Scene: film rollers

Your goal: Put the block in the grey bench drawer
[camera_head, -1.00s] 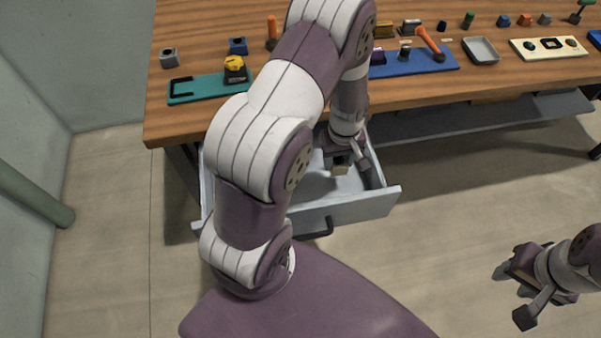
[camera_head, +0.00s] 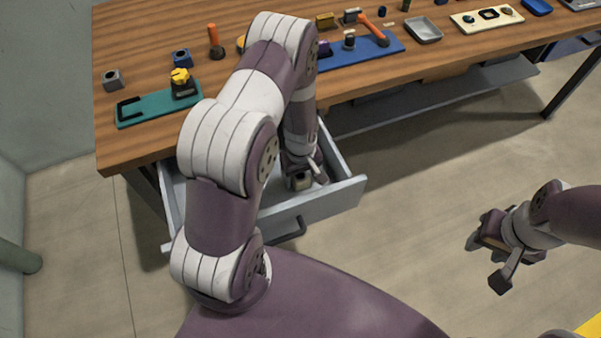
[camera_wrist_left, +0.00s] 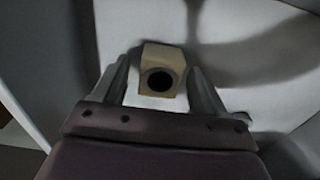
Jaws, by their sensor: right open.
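The grey bench drawer (camera_head: 335,204) is pulled out below the left end of the bench. My left gripper (camera_head: 303,184) reaches down inside it. The block (camera_head: 302,182), tan with a round dark hole, is between the left fingers. In the left wrist view the block (camera_wrist_left: 163,70) sits between the two fingertips of the left gripper (camera_wrist_left: 160,75), with a visible gap at its left side. The fingers look open around it, over the pale drawer floor. Whether the block rests fully on that floor is hard to tell. My right gripper (camera_head: 487,263) is open and empty, away from the bench.
The wooden bench top (camera_head: 130,60) holds a teal fixture (camera_head: 150,107), a blue mat (camera_head: 345,57), a grey tray (camera_head: 423,30) and a cream panel (camera_head: 487,17). The drawer walls stand close around my left gripper. The floor right of the drawer is clear.

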